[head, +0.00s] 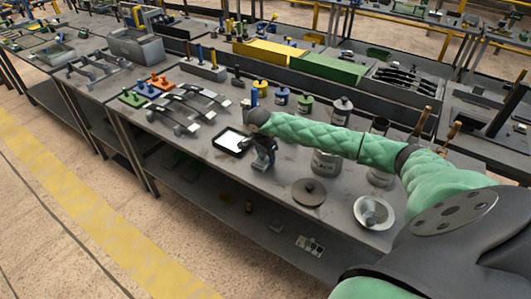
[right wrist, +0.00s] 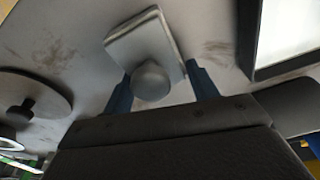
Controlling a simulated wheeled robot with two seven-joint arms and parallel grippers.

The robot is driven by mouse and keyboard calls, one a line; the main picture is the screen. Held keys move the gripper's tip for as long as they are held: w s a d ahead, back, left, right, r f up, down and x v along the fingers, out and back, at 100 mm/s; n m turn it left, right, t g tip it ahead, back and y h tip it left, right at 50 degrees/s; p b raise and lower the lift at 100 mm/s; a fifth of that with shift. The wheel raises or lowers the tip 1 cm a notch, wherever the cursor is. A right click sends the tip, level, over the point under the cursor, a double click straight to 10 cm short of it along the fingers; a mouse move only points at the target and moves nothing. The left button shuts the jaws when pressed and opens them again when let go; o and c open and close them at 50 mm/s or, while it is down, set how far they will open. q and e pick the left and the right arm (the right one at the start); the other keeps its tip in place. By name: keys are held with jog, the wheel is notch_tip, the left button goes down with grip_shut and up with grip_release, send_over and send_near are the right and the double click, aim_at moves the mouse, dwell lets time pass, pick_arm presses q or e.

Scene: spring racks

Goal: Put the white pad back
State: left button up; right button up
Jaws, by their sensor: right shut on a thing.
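The white pad (right wrist: 143,33) is a light, square plate with a round knob (right wrist: 151,80). My right gripper (right wrist: 160,88) has its blue fingers on both sides of the knob and is shut on it. In the head view this gripper (head: 263,160) is over the bench, at the right edge of a black-framed tray with a white inside (head: 229,138). The tray also shows at the upper right of the right wrist view (right wrist: 292,28), apart from the pad. In the head view the pad is not clearly made out. My left gripper is not in view.
A grey disc with a knob (head: 308,191) and a metal bowl (head: 374,212) lie to the right on the bench. A grey can (head: 326,163) stands behind the disc. Small jars stand behind the arm. Orange (head: 161,81) and green (head: 131,98) blocks sit left of several grey bars.

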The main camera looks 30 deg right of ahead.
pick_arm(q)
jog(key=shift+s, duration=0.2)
pick_arm(e)
jog(key=shift+f, duration=0.1)
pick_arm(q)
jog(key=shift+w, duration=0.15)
pick_arm(e)
jog(key=shift+f, duration=0.1)
jog(key=o, duration=1.1)
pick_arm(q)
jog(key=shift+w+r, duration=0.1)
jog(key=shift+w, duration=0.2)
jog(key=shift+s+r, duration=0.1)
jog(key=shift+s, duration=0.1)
